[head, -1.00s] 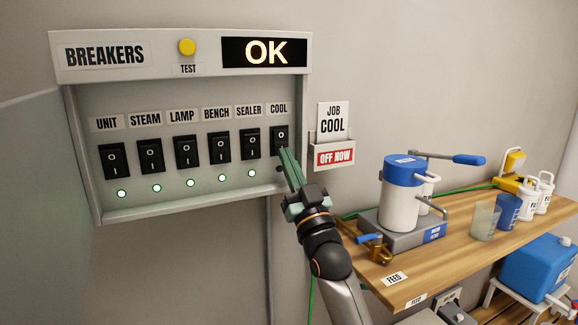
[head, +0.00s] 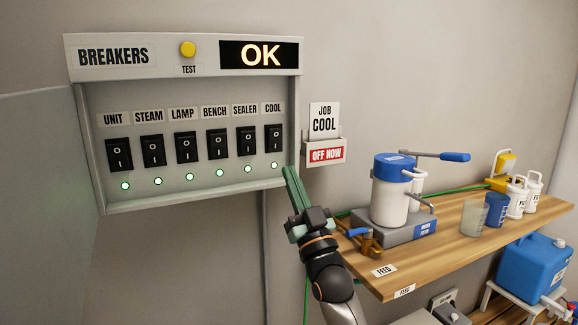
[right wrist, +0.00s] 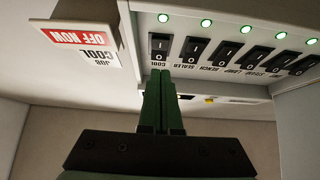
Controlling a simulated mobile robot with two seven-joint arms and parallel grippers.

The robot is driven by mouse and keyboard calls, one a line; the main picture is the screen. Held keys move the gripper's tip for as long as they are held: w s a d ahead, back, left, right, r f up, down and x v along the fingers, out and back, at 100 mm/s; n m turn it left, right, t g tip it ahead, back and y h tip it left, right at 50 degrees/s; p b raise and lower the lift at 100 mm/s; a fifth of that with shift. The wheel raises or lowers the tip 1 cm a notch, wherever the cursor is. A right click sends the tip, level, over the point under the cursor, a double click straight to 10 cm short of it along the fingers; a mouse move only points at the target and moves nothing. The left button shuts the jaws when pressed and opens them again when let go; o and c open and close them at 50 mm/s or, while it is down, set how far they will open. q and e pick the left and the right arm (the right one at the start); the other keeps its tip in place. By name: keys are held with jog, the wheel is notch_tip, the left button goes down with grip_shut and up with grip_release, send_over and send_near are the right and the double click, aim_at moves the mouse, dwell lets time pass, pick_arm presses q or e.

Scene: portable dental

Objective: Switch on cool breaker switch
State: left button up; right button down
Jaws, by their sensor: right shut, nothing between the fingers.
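The cool breaker switch (head: 273,138) is the rightmost black rocker in the breaker panel (head: 186,195). A green light (head: 274,165) glows under it, like those under the other switches. My right gripper (head: 289,170) is shut and empty, just below and to the right of the cool switch, near the panel's lower right corner. In the right wrist view the same switch (right wrist: 160,46) shows just beyond the green fingertips (right wrist: 160,72), with a small gap that seems to separate them. My left gripper is not in view.
The other rockers, such as sealer (head: 246,141), stand close to the left. The display (head: 260,55) reads OK, beside a yellow test button (head: 187,49). A card holder (head: 325,152) reading JOB COOL and OFF NOW hangs right of the panel. A wooden shelf (head: 455,250) with equipment is lower right.

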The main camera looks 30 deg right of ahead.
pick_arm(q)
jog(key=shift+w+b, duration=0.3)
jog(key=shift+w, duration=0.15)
pick_arm(e)
jog(key=s+f, duration=0.3)
jog(key=f, duration=0.3)
jog(key=shift+s+f, duration=0.15)
jog(key=shift+s, duration=0.1)
